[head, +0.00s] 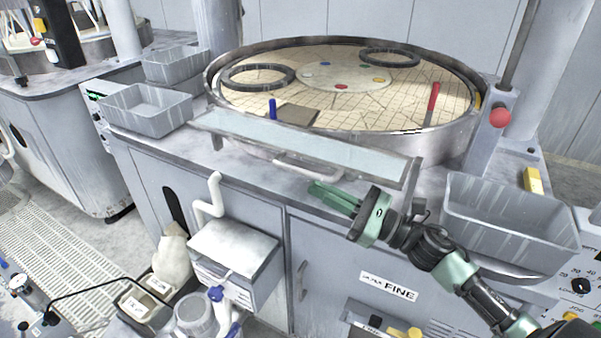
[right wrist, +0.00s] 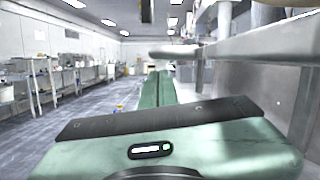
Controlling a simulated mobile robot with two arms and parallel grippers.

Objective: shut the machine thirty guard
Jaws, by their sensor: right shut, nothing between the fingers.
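The guard (head: 300,143) is a long, clear panel along the front of the round polishing platen (head: 400,90). It lies low and tilted, with the platen open to view above it. A pale bar handle (head: 308,171) runs along its front. My right gripper (head: 330,196) is shut and empty, just in front of and below the handle's right part. It looks apart from the handle. In the right wrist view its green fingers (right wrist: 158,88) point ahead, with a grey bar (right wrist: 175,52) above and right of them. My left gripper is in neither view. I see no machine number.
A grey bin (head: 510,220) stands right of the guard, and two grey bins stand to its left, including the nearer one (head: 148,110). A red knob (head: 500,117) is on the right post. Below are a bent white pipe (head: 212,198) and a small box (head: 235,255).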

